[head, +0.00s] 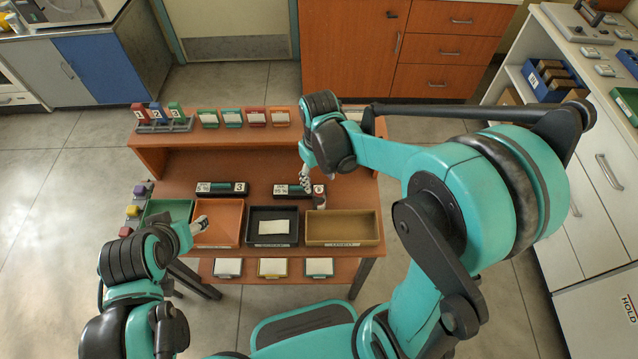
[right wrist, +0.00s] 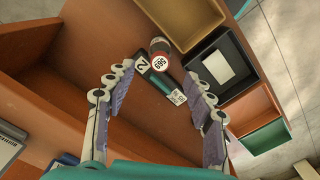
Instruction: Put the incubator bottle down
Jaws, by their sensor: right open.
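The incubator bottle (right wrist: 159,50) has a red cap with a white round label reading 569. In the right wrist view it stands beside the black number 2 holder (right wrist: 160,82), with its cap toward the camera. It also shows small in the head view (head: 319,197), partly hidden by my gripper. My right gripper (right wrist: 158,122) is open, its fingers spread on both sides and apart from the bottle; in the head view it is over the table (head: 308,180). My left gripper (head: 200,224) is over the orange tray; its jaw opening is unclear.
Green (head: 180,208), orange (head: 218,238), black (head: 258,240) and tan (head: 345,228) trays line the table front. A number 3 holder (head: 222,188) stands behind the orange tray. A raised shelf (head: 250,137) runs along the back.

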